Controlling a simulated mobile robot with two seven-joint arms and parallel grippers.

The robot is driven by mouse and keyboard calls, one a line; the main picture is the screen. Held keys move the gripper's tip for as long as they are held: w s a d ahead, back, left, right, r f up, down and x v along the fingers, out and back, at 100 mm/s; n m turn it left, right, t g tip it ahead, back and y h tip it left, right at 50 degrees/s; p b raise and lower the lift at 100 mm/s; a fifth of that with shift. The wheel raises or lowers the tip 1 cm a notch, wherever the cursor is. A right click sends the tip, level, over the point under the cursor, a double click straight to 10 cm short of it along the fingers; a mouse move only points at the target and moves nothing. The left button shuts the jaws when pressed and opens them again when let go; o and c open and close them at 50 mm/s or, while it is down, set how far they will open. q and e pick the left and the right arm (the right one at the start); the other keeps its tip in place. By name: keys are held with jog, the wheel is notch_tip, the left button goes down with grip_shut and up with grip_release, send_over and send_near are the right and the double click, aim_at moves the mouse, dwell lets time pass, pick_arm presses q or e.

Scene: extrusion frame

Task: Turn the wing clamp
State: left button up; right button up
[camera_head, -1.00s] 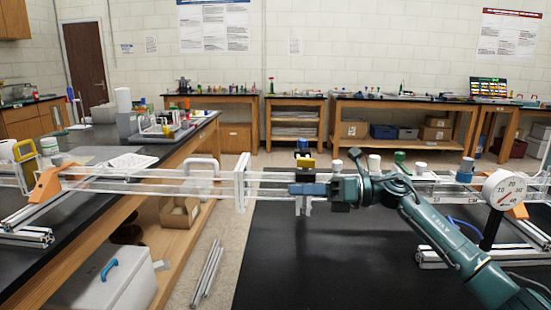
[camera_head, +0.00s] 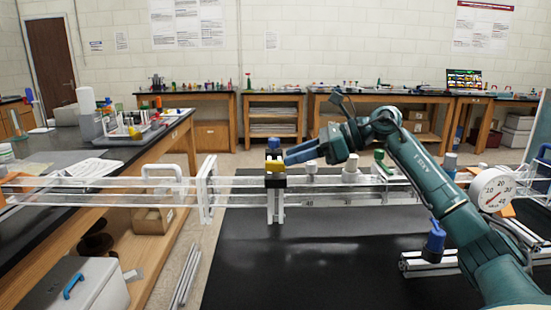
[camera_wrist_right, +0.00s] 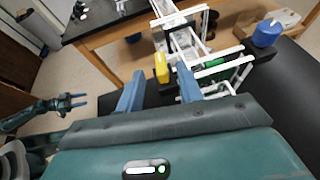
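The wing clamp, with a yellow wing (camera_head: 275,167) and black and blue parts, sits on the clear-and-white rail frame in the middle of the head view. The yellow wing also shows in the right wrist view (camera_wrist_right: 161,68), ahead of and between my right fingertips. My right gripper (camera_head: 288,158) reaches the clamp from the right; in the right wrist view it is open (camera_wrist_right: 160,72), with gaps beside the yellow wing. I see no firm contact. My left gripper (camera_wrist_right: 77,102) shows at the left of the right wrist view, fingers apart and empty, away from the frame.
A round white dial gauge (camera_head: 492,190) stands at the right end of the frame. White knobs (camera_head: 351,163) and a green knob (camera_head: 380,160) stand along the rail. A grey box (camera_head: 85,285) is at lower left.

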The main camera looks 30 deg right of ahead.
aim_at(276, 162)
jog(key=shift+p+x, duration=0.35)
jog(key=shift+x, duration=2.4)
jog(key=shift+c, duration=0.6)
grip_shut()
